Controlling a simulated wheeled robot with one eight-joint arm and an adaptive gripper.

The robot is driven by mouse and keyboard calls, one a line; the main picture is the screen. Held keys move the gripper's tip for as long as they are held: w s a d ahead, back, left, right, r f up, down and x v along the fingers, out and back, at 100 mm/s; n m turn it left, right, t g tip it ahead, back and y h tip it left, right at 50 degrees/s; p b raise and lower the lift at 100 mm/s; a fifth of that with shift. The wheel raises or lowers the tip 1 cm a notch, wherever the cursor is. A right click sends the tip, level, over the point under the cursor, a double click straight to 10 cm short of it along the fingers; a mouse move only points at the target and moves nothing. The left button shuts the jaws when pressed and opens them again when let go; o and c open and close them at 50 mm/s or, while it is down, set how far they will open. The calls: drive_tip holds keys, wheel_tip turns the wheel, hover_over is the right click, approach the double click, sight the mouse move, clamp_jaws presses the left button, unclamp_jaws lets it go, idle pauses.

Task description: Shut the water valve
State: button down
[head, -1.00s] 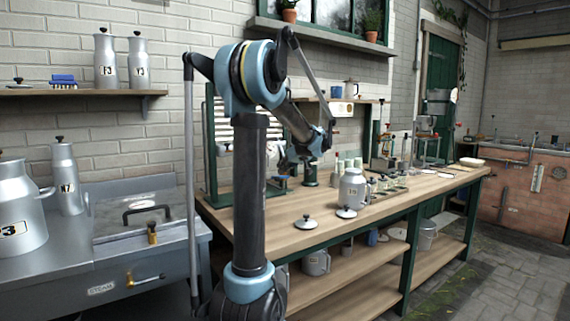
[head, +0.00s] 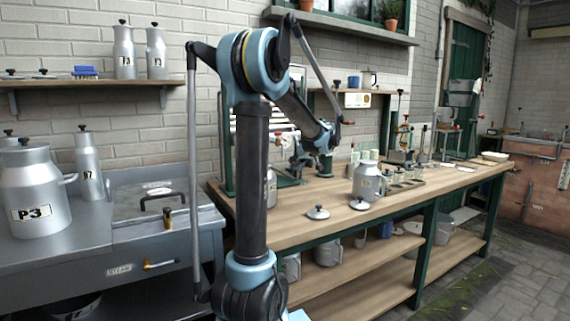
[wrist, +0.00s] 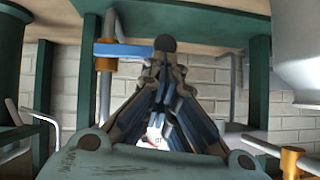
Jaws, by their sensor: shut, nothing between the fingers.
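A blue lever handle (wrist: 122,48) juts sideways from a brass fitting (wrist: 106,62) on a vertical pipe in the wrist view. It looks like the water valve, though no label is readable. My gripper (wrist: 165,45) is shut and empty, its fingertips close to the lever's right end. I cannot tell whether they touch. I cannot make out the blue lever there.
A metal can (head: 367,183) and two loose lids stand on the bench near my arm. Green posts (wrist: 258,80) flank the wrist view. Paved floor at right is clear.

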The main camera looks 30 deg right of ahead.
drive_tip(key=shift+f, duration=0.2)
idle(0.3)
drive_tip(key=w+r+v, duration=0.1)
drive_tip(key=r+v, duration=0.1)
drive_tip(key=v, duration=1)
drive_tip(key=shift+r, duration=0.4)
drive_tip(key=shift+s+d, duration=0.1)
